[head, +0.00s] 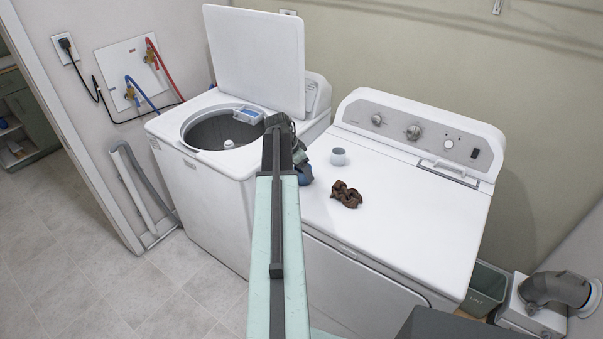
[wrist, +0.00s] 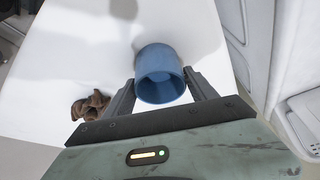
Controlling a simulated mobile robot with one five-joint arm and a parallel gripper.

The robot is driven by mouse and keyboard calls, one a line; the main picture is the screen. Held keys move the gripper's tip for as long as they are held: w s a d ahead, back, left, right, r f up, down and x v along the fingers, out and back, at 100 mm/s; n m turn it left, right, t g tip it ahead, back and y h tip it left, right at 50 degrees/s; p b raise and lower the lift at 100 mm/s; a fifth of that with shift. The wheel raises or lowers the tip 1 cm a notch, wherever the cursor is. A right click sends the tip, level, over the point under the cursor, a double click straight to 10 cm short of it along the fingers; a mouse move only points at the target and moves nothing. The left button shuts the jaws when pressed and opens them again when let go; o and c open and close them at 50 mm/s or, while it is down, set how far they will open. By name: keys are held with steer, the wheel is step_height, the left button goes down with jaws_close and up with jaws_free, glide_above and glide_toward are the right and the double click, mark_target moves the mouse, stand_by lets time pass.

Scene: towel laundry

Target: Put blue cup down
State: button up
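The blue cup (wrist: 160,75) sits between the two fingers of my gripper (wrist: 160,84) in the wrist view. The fingers lie against its sides and its open mouth faces the wrist camera. In the head view the blue cup (head: 304,175) shows partly behind my arm, at the left edge of the white dryer top (head: 420,205). My gripper (head: 301,160) is mostly hidden there by my arm. I cannot tell whether the cup's base touches the dryer top.
The dryer's right half is clear.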

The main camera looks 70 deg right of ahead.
steer(key=shift+o, duration=0.6)
steer(key=shift+r, duration=0.2)
steer(key=p+v, duration=1.1)
steer(key=v, duration=0.1)
